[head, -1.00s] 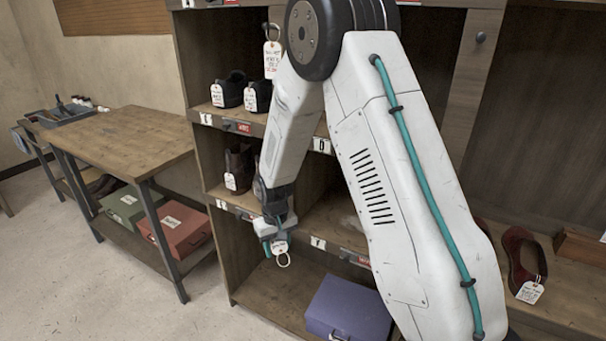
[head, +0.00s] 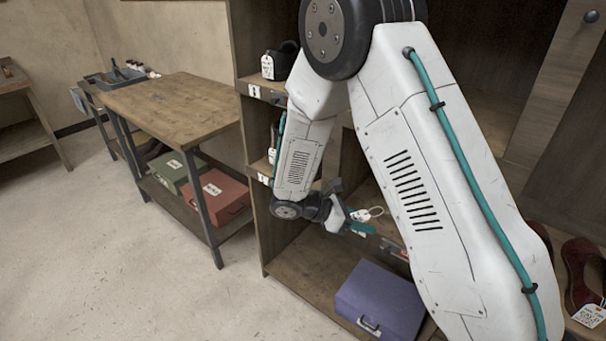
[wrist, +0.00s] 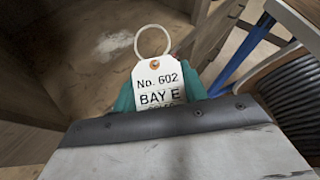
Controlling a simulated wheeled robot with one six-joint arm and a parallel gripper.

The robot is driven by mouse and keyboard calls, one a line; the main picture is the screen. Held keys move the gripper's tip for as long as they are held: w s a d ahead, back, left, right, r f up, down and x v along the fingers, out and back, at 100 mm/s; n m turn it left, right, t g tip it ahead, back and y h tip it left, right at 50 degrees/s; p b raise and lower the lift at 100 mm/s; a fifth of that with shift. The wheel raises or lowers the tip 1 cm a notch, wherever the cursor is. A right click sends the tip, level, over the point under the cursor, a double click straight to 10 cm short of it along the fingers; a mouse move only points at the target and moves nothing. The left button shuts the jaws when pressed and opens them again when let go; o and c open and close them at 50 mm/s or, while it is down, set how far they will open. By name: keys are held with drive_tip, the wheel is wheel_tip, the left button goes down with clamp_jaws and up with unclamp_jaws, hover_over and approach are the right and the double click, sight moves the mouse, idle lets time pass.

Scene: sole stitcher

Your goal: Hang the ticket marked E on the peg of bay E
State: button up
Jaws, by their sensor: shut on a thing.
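The ticket marked "No. 602 BAY E" (wrist: 158,85) is a white tag with a brass eyelet and a pale ring at its top. My gripper (wrist: 160,100) is shut on the ticket's lower part between teal fingers; the lowest print is partly hidden. In the head view my gripper (head: 357,221) is in front of the shelving, above the purple box, with the ticket's ring (head: 376,212) sticking out to the right. Small white bay labels sit on the shelf edges (head: 263,179), too small to read surely. I cannot make out the peg of bay E; my arm covers much of the bays.
A purple box (head: 380,296) stands in the bottom compartment. Tagged dark shoes (head: 285,60) sit in an upper bay, red shoes (head: 580,275) at right. A wooden bench (head: 172,105) with green (head: 182,172) and red boxes (head: 217,197) stands left. The floor in front is clear.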

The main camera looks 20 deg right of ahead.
drive_tip(key=w+a+r+n+t+h, duration=0.2)
drive_tip(key=w+a+r+n+t, duration=0.2)
drive_tip(key=a+r+n+t, duration=0.45)
drive_tip(key=w+a+r+n+t+h, duration=0.1)
drive_tip(key=w+a+r+n+t, duration=0.3)
drive_tip(key=t, duration=0.7)
approach(333, 151)
drive_tip(key=shift+m+g, duration=0.45)
drive_tip(key=shift+w+d+r, duration=0.7)
drive_tip(key=shift+w+r, duration=0.1)
drive_tip(key=shift+r, duration=0.1)
drive_tip(key=shift+w+d+r, duration=0.7)
drive_tip(key=shift+w+r, duration=0.15)
drive_tip(key=shift+r, duration=0.1)
drive_tip(key=shift+w+d+f, duration=0.4)
drive_tip(key=shift+d+f, duration=0.05)
drive_tip(key=shift+d, duration=0.1)
drive_tip(key=o, duration=1.1)
